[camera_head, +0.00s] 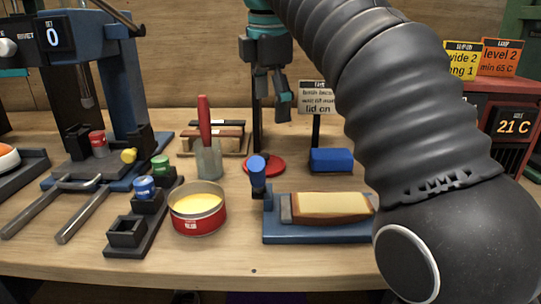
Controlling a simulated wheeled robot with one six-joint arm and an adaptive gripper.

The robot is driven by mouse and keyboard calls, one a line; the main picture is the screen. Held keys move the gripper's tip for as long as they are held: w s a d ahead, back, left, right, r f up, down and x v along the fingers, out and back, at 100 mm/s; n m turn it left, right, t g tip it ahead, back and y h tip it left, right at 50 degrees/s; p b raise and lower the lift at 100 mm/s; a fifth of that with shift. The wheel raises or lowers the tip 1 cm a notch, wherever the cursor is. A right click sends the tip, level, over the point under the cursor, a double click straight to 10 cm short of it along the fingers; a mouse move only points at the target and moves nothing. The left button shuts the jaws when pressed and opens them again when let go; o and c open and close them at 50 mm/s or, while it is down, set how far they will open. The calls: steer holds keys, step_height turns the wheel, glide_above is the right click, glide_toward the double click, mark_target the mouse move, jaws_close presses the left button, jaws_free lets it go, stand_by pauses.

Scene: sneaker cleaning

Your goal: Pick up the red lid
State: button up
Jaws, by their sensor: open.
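The red lid (274,168) is a flat round disc lying on the wooden table near the middle of the view. A blue-headed upright piece stands in front of it and hides part of its left side. My gripper (270,92) is black and teal, open, and hangs above and behind the lid, apart from it. No object shows between its fingers. An open red tin (198,221) with pale yellow content stands to the front left of the lid.
A red-handled spatula (206,140) stands upright to the left. My dark arm covers the right side.

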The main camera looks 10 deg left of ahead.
steer(key=a, duration=0.2)
steer(key=n+b, duration=0.1)
steer(key=b, duration=0.1)
glide_toward(267, 167)
steer(key=shift+s+f, duration=0.1)
steer(key=shift+f, duration=0.65)
steer(key=shift+w+f+b, duration=0.25)
steer(key=shift+f+b, duration=0.15)
steer(key=shift+f, duration=0.65)
steer(key=shift+w+f+b, duration=0.25)
steer(key=shift+f+b, duration=0.15)
steer(key=shift+f, duration=0.65)
steer(key=shift+w+f+b, duration=0.25)
steer(key=shift+f+b, duration=0.15)
steer(key=shift+f, duration=0.6)
steer(key=c, duration=1.1)
